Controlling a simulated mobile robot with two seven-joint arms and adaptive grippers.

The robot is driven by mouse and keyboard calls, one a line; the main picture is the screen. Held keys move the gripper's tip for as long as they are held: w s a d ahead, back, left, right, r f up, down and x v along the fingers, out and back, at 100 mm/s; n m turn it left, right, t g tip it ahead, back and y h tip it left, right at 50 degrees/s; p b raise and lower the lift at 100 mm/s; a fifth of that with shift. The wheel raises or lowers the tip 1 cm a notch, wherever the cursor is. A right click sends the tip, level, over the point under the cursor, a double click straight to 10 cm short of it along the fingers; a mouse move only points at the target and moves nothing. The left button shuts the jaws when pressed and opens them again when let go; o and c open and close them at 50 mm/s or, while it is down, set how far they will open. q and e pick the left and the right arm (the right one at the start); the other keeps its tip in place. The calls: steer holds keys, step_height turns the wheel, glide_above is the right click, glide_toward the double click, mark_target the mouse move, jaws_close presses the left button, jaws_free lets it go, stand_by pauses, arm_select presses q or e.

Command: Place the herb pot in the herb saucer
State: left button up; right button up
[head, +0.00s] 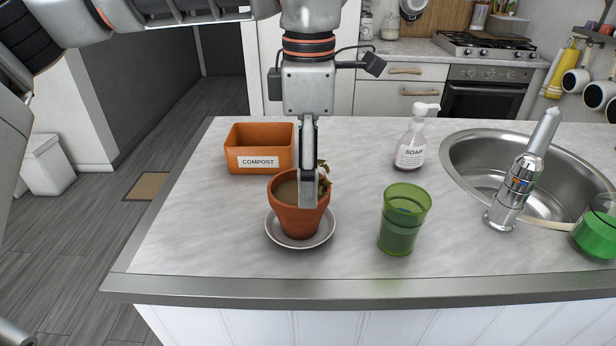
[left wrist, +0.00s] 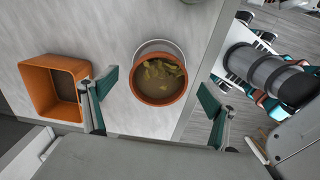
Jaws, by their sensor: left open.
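The terracotta herb pot (head: 296,216) stands upright in the grey herb saucer (head: 274,231) near the counter's front edge. Some brownish-green leaves show at its right rim. In the left wrist view, the pot (left wrist: 158,103) sits over the saucer's rim (left wrist: 158,43), between the fingers but farther from the camera. My left gripper (head: 308,195) points down above the pot, and its fingers overlap the pot in the head view. In the left wrist view, its two fingers (left wrist: 157,100) are wide apart, with nothing between their tips. My right gripper is not in view.
An orange compost bin (head: 258,165) stands behind and left of the pot. A green cup (head: 399,232) stands to the right, with a soap bottle (head: 411,145) behind it. The sink (head: 465,155) and faucet (head: 516,185) are farther right. The counter's left front is clear.

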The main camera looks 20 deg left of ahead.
arm_select(q)
step_height(320, 180, up, 10)
steer(key=shift+f+p, duration=0.1)
steer(key=shift+p, duration=0.7)
steer(key=shift+s, duration=0.15)
